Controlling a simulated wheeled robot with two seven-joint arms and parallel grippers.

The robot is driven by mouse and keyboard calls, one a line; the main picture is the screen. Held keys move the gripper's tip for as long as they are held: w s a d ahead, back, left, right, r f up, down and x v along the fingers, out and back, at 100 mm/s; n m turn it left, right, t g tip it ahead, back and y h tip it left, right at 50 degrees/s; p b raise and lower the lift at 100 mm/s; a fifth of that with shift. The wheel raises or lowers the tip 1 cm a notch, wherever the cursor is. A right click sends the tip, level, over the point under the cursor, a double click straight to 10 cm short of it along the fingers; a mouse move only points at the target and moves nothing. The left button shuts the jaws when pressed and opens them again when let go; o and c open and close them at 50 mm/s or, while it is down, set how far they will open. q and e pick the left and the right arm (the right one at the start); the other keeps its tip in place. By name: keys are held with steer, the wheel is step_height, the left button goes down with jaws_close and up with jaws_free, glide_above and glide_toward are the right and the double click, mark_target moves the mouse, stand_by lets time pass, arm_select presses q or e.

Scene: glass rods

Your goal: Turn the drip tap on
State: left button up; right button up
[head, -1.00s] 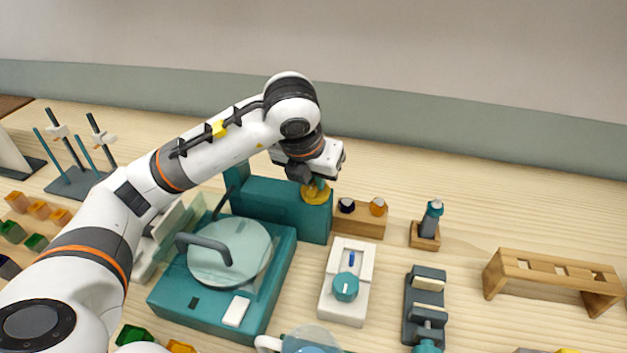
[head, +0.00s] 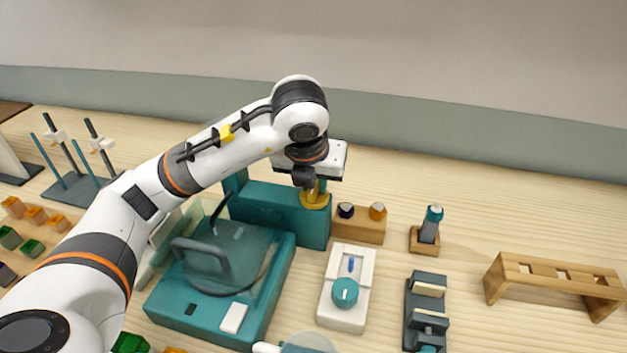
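A teal machine has a raised block (head: 280,212) at its back, with a yellow tap-like part (head: 315,200) on the block's right end. I take this yellow part to be the drip tap; its upper part is partly covered by my gripper. My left gripper (head: 305,180) points down right at the yellow part, its dark fingers overlapping it in the picture. Whether the fingers are open or closed on it is hidden. My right gripper is not in view.
A clear round cover with a dark handle (head: 205,255) lies on the machine's base. A wooden block with two small knobs (head: 360,228), a white box with a teal dial (head: 345,293) and a small holder (head: 428,238) stand to the right. A wooden rack (head: 555,280) stands farther right.

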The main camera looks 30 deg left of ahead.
arm_select(q)
steer(key=shift+o, duration=0.8)
steer(key=p+v, duration=0.2)
steer(key=v, duration=1)
steer(key=shift+f, duration=0.1)
